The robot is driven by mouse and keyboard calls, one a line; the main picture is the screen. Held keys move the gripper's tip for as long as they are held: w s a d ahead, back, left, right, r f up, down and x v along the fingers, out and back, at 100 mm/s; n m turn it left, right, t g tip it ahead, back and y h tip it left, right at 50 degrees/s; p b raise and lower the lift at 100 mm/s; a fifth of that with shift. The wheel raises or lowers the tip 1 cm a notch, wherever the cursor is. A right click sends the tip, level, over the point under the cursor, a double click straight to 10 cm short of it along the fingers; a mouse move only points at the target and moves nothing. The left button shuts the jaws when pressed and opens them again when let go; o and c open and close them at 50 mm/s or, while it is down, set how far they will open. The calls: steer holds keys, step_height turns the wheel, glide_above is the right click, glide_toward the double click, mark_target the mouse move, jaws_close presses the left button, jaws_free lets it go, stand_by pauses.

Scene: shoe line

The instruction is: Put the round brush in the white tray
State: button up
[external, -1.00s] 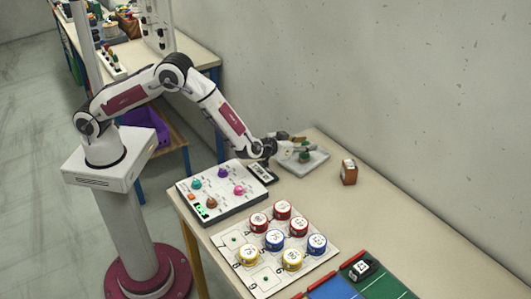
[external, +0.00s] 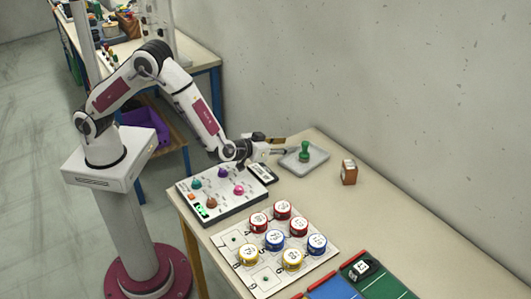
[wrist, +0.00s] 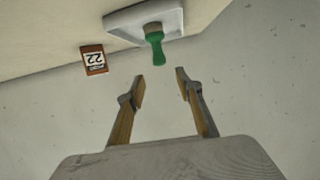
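The round brush (external: 305,150), green with a knobbed handle, stands upright in the pale white tray (external: 290,166) at the back of the table. In the wrist view the brush (wrist: 155,45) also shows in the tray (wrist: 120,23), its handle pointing toward my gripper (wrist: 157,75). My gripper is open and empty, with a clear gap between the fingertips. In the external view my gripper (external: 285,145) is just left of the tray, apart from the brush. The underside of the brush is hidden.
A brown box with a white label (external: 349,172) stands right of the tray. A control panel (external: 222,210) with coloured knobs and a dark device (external: 262,173) lie in front. Several labelled round tins stand on a white board (external: 232,241). A wall runs behind the table.

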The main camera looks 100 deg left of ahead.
steer(key=shift+s+d+r, duration=0.25)
steer(key=shift+s+d, duration=0.2)
stand_by(0.6)
steer(key=d+r+m+t+h, duration=0.25)
steer(key=d+r+h, duration=0.45)
steer(key=r, duration=0.5)
steer(key=s+d+r+m+g+h, duration=0.1)
steer(key=s+d+r+m+h, duration=0.3)
steer(key=s+d+r, duration=0.45)
steer(key=s+a+f+m+g, duration=0.1)
steer(key=s+a+g, duration=0.1)
steer(key=s, duration=0.9)
steer(key=s+a+f+g, duration=0.1)
steer(key=s+a, duration=0.1)
steer(key=s, duration=1)
steer(key=s+a+f+m+g+y, duration=0.1)
steer(key=s+a+g, duration=0.1)
steer(key=s, duration=1)
steer(key=shift+f+m+g, duration=0.35)
steer(key=shift+f, duration=0.05)
